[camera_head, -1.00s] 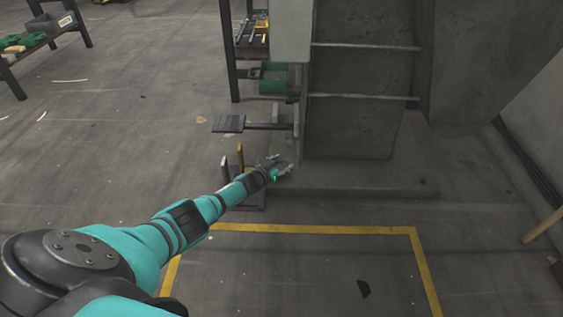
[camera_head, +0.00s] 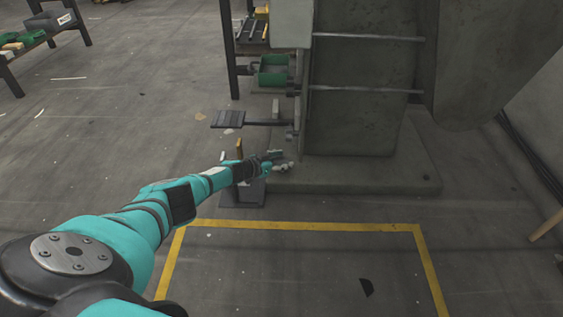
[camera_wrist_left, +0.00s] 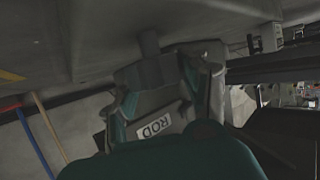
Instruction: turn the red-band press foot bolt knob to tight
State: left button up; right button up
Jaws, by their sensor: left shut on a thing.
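The grey press (camera_head: 352,90) stands on its grey foot plate (camera_head: 400,178) in the head view. My left gripper (camera_head: 278,160) is at the near left corner of this plate, low by the floor. In the left wrist view, my left gripper (camera_wrist_left: 152,82) is shut with its fingers on both sides of a grey blocky knob (camera_wrist_left: 150,72). A short grey stem runs from the knob to the grey surface above it. In the head view the gripper hides the knob. I see no red band and cannot read the knob's position. My right gripper is not in view.
A black pedal (camera_head: 228,119) juts from the press's left side, above my left arm. A dark stand (camera_head: 250,193) is under my left wrist. A green bin (camera_head: 272,72) sits behind.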

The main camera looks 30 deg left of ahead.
aim_at(281, 160)
pick_arm(q)
jog(key=shift+a+r, duration=0.1)
jog(key=o, duration=1.2)
notch_tip(281, 160, up, 10)
jog(key=shift+f, duration=0.1)
